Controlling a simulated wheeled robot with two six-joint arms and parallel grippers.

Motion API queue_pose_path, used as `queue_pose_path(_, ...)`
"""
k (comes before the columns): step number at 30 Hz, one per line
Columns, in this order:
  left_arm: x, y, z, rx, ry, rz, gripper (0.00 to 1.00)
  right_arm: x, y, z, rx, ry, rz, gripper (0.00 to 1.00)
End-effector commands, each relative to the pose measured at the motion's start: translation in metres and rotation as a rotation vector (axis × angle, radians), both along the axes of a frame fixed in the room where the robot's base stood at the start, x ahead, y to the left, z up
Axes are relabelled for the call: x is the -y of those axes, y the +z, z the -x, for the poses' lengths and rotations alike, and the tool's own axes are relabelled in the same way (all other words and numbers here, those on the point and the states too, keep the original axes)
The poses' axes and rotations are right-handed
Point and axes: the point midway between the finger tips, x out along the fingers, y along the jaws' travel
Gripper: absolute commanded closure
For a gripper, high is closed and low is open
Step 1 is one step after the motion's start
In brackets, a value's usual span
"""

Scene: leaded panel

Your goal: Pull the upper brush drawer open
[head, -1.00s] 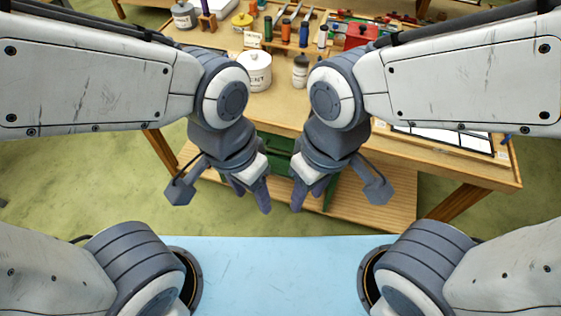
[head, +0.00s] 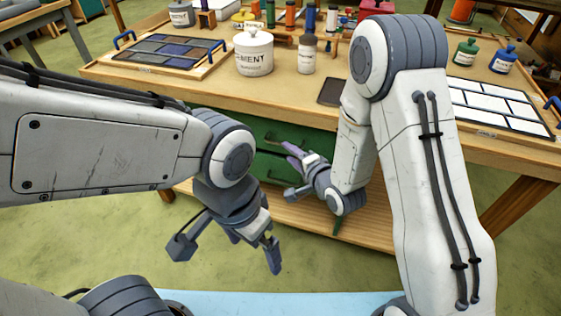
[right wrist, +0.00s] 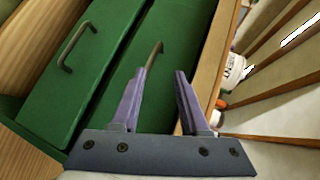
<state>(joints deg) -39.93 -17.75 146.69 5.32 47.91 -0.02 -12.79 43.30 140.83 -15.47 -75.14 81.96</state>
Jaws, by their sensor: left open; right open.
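The green upper brush drawer (right wrist: 145,95) is the one nearer the tabletop edge in the right wrist view, and its front looks closed. Its bar handle (right wrist: 157,50) lies just beyond the left-hand fingertip there, which hides part of it. The lower drawer (right wrist: 62,90) with its own handle (right wrist: 72,42) is beside it, also looking closed. My right gripper (right wrist: 160,72) is open and empty, facing the upper front; in the head view it (head: 287,155) is under the table edge by the green drawer unit (head: 252,128). My left gripper (head: 254,250) is open and empty, lower, away from the drawers.
The wooden tabletop (head: 215,92) overhangs just above the drawers. It holds a cement jar (head: 253,55), a smaller bottle (head: 307,56), a tray of dark panes (head: 165,50) and a white-paned panel (head: 495,108). A wooden shelf (head: 370,222) lies below.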

Motion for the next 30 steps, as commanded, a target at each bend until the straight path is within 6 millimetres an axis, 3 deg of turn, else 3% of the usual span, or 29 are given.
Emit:
queue_pose_path(1,0.0,-0.021,0.0,0.0,0.0,0.0,0.0,0.006,-0.026,-0.002,0.006,-0.026,-0.075,0.55)
queue_pose_path(4,0.0,-0.033,0.0,0.001,0.0,0.001,0.0,0.013,-0.036,-0.003,0.027,-0.059,-0.206,0.55)
queue_pose_path(11,0.0,-0.038,0.0,0.001,0.0,0.001,0.0,0.014,-0.038,-0.01,0.049,-0.077,-0.316,0.55)
queue_pose_path(24,0.0,-0.039,0.0,0.001,0.0,0.001,0.0,-0.021,-0.047,-0.077,0.05,-0.076,-0.314,0.55)
queue_pose_path(30,0.0,-0.04,0.0,0.001,0.0,0.001,0.0,-0.029,-0.05,-0.093,0.048,-0.079,-0.314,0.55)
